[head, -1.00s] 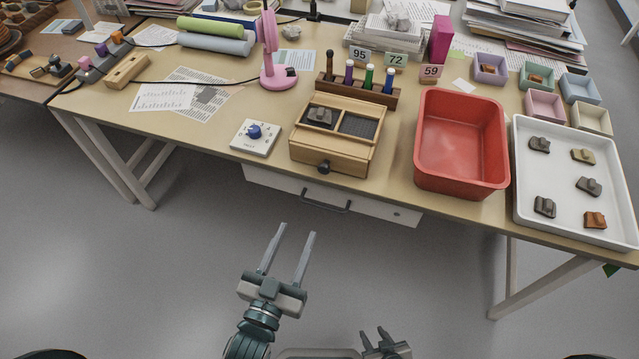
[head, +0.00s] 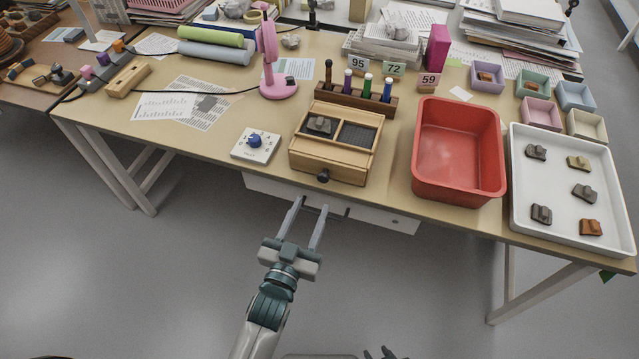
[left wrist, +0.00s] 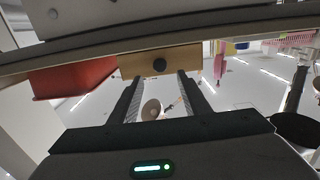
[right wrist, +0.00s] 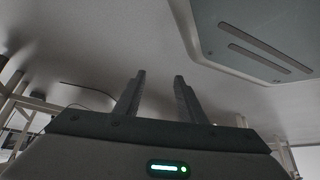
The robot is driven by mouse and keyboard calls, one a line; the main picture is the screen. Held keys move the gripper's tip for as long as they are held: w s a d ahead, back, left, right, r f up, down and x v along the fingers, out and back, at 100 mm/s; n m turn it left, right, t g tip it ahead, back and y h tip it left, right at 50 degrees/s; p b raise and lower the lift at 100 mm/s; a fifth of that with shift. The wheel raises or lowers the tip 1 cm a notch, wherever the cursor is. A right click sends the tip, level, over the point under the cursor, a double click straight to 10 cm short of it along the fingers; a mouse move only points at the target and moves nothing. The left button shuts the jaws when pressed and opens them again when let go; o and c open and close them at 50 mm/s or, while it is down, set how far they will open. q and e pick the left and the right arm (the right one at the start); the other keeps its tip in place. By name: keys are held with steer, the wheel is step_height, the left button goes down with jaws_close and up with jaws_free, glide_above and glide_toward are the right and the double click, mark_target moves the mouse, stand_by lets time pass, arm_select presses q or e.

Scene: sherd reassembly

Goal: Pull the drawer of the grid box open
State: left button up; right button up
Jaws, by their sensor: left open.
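The wooden grid box (head: 336,140) stands near the table's front edge, with two dark gridded compartments on top. A grey-brown sherd (head: 319,125) lies in the left compartment. The drawer front (head: 345,175) looks flush with the box and carries a round dark knob (head: 323,176). The knob also shows in the left wrist view (left wrist: 160,65), beyond the fingertips. My left gripper (head: 311,204) is open and empty, in front of the table edge, apart from the knob. My right gripper (head: 378,353) is at the bottom edge, partly cut off; its fingers are apart in the right wrist view (right wrist: 160,80).
A dial box (head: 255,145) stands left of the grid box and a red bin (head: 459,190) right of it. A pen rack (head: 352,104) is close behind. A white tray (head: 550,225) holds several sherds. The white under-table drawer (head: 377,217) is behind my left fingers.

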mark_target(322, 180)
arm_select(q)
steer(key=p+x, duration=0.1)
steer(key=x, duration=0.7)
arm_select(e)
steer(key=shift+g, duration=0.7)
steer(key=s, duration=0.1)
steer(key=s+d+f, duration=0.1)
steer(key=s, duration=0.2)
steer(key=shift+s+d+f, duration=0.15)
steer(key=shift+d+f, duration=0.2)
steer(key=shift+d, duration=0.05)
arm_select(q)
steer(key=c, duration=1)
jaws_close()
arm_select(e)
steer(key=shift+w+r, duration=0.2)
steer(key=shift+w, duration=0.15)
